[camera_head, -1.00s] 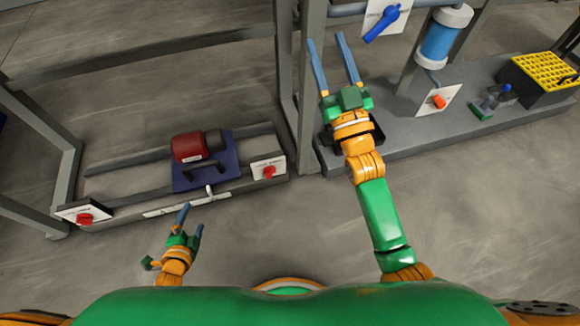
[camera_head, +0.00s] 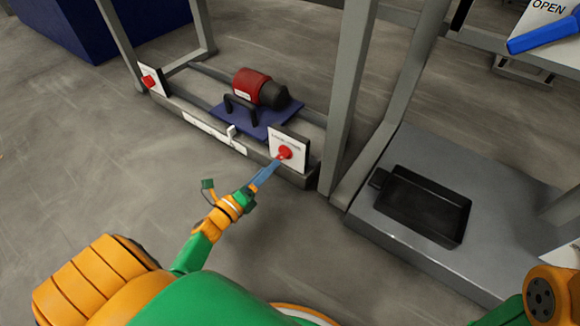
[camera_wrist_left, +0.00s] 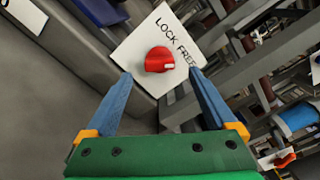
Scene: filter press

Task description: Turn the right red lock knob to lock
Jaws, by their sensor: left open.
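The right red lock knob (camera_head: 285,152) sits on a white plate (camera_head: 281,137) at the right end of the low frame. In the left wrist view the knob (camera_wrist_left: 160,60) is round with a white mark pointing to the right, towards the word FREE on its plate (camera_wrist_left: 151,34). My left gripper (camera_head: 279,160) is at the knob in the head view. In the left wrist view its blue fingers (camera_wrist_left: 164,78) are open, one on each side below the knob, with nothing between them. Whether they touch the knob cannot be told. My right gripper is out of view.
The left red knob (camera_head: 148,81) is on another white plate at the frame's far end. A red and black motor-like unit (camera_head: 252,83) sits on a blue plate between them. A grey post (camera_head: 349,90) and a black tray (camera_head: 424,205) stand to the right.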

